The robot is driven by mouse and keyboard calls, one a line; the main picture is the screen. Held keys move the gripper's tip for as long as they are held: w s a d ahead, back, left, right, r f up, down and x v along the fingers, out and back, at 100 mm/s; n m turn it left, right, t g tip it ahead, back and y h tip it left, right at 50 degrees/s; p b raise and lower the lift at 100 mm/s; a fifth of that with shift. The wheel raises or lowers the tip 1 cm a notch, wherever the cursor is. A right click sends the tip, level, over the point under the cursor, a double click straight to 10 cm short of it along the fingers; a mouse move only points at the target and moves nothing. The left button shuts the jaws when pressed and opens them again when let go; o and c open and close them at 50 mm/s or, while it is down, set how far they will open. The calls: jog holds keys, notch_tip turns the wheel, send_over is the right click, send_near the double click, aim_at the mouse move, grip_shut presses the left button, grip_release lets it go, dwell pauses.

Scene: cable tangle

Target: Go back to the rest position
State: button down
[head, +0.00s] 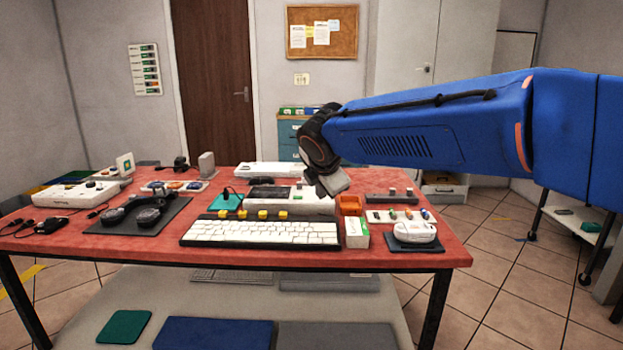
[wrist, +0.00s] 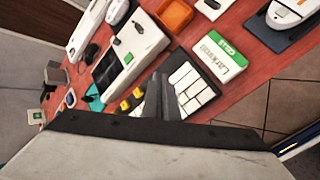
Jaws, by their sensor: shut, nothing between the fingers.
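My gripper (head: 334,188) is held above the red table (head: 138,238), over the back right part near the white device with the dark screen (head: 290,204). In the head view my blue arm reaches in from the right. In the wrist view my gripper (wrist: 158,98) points down with its fingers together and nothing between them. The white keyboard (wrist: 187,90) lies below the fingertips, apart from them as far as I can tell.
An orange tray (head: 350,205), a white and green box (head: 357,232) and a white earbud case (head: 414,232) on a dark mat stand at the table's right. Headphones (head: 149,213) lie on a dark mat at the left. The air above the table is free.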

jog(key=s+d+f+m+g+h, duration=0.1)
jog(key=s+d+f+m, duration=0.2)
jog(key=s+d+m, duration=0.45)
jog(key=s+d+f+m+g, duration=0.1)
jog(key=s+d+f+m, duration=0.3)
jog(key=s+d, duration=0.65)
jog(key=s+d+f+m, duration=0.2)
jog(key=s+f+m, duration=0.1)
jog(key=s, duration=0.3)
jog(key=s+d+f+m+g, duration=0.1)
jog(key=s+d+f+m, duration=0.2)
jog(key=s+m, duration=0.3)
jog(key=s+d+f+m, duration=0.3)
jog(key=s+f+m, duration=0.1)
jog(key=s, duration=0.2)
jog(key=shift+d+f+g+y, duration=0.15)
jog(key=shift+d+g+y, duration=0.1)
jog(key=shift+g+y, duration=0.15)
